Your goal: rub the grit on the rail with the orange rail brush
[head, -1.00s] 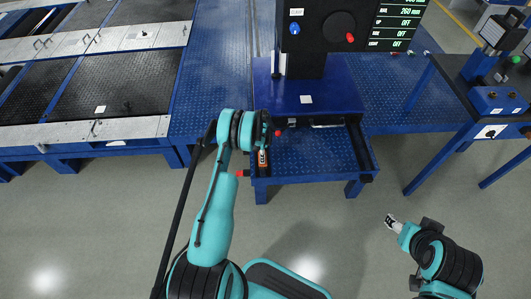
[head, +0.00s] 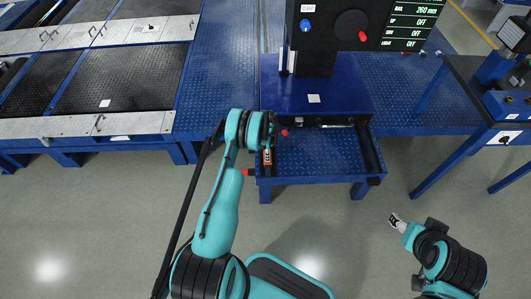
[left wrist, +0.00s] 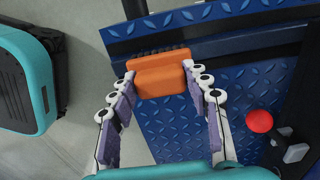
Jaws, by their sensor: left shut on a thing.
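The orange rail brush (head: 267,157) is at the left side of the blue tread-plate platform. It also shows in the left wrist view (left wrist: 160,76), between the fingertips. My left gripper (left wrist: 160,70) is shut on it. The brush's dark bristle edge faces a dark rail (left wrist: 228,19) along the platform edge; I cannot tell whether they touch. In the head view my left wrist partly covers that side. I cannot make out any grit. My right gripper (head: 397,221) is over the floor, apart from the platform; its finger opening is too small to tell.
The blue platform (head: 315,155) is mostly bare, with a dark bar (head: 371,150) on its right side. A red knob (left wrist: 259,121) sticks up near the left gripper. A machine column with a screen (head: 400,25) stands behind. A blue stand (head: 455,120) is at the right.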

